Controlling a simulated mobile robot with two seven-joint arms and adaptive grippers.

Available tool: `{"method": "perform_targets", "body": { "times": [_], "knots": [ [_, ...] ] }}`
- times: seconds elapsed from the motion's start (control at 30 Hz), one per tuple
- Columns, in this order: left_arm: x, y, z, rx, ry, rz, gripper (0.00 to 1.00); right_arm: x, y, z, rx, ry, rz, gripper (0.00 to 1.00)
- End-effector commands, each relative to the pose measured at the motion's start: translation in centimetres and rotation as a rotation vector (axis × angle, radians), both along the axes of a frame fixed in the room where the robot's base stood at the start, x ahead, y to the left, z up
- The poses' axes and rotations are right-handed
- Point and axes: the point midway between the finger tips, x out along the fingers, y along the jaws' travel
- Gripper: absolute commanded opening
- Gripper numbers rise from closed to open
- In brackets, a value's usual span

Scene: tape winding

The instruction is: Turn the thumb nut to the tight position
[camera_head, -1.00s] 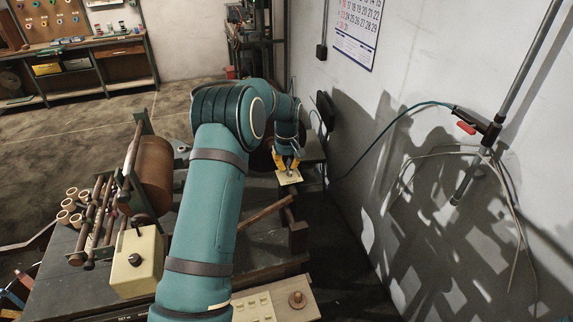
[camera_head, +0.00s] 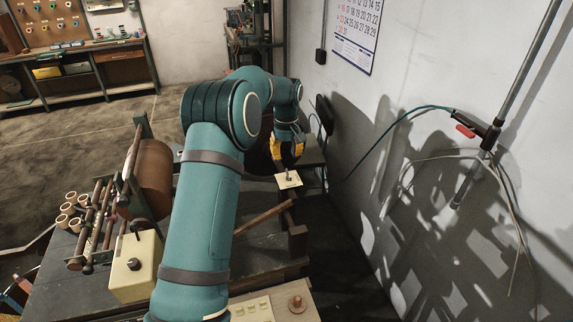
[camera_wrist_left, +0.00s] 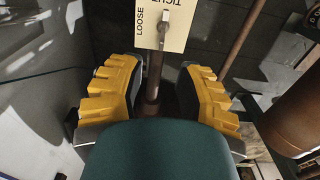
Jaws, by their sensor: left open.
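The thumb nut (camera_head: 289,175) is a small dark upright piece on a cream plate (camera_head: 283,184) at the far end of the bench. In the left wrist view the thumb nut (camera_wrist_left: 163,28) is grey, and its long side runs up and down the picture. The cream plate (camera_wrist_left: 180,40) there reads LOOSE at left and TIGHT, partly cut off, at the top. My left gripper (camera_head: 289,151) has yellow fingers and hangs above the plate, apart from the nut. In the wrist view the left gripper (camera_wrist_left: 157,88) is wide open and empty. My right gripper is not seen.
A brown roll (camera_head: 154,178) and several rods stand at left on the dark bench, beside a cream box (camera_head: 134,266). A wooden bar (camera_head: 264,217) lies near the plate. A white wall (camera_head: 440,90) with a hose rises at right.

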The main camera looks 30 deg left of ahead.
Motion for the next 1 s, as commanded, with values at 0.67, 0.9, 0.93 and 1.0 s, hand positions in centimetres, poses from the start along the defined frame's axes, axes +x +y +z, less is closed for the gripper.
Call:
{"method": "perform_targets", "body": {
  "times": [0.67,0.9,0.93,1.0],
  "knots": [
    [0.0,0.0,5.7,0.000,0.001,-0.001,0.34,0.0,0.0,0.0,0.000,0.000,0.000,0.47],
    [0.0,0.0,5.7,0.000,0.001,0.000,0.34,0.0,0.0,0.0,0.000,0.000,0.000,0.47],
    [0.0,0.0,5.7,0.000,0.001,0.000,0.34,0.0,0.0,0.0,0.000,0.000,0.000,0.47],
    [0.0,0.0,5.7,0.000,0.001,0.000,0.34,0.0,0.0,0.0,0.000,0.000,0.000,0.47]
  ]
}}
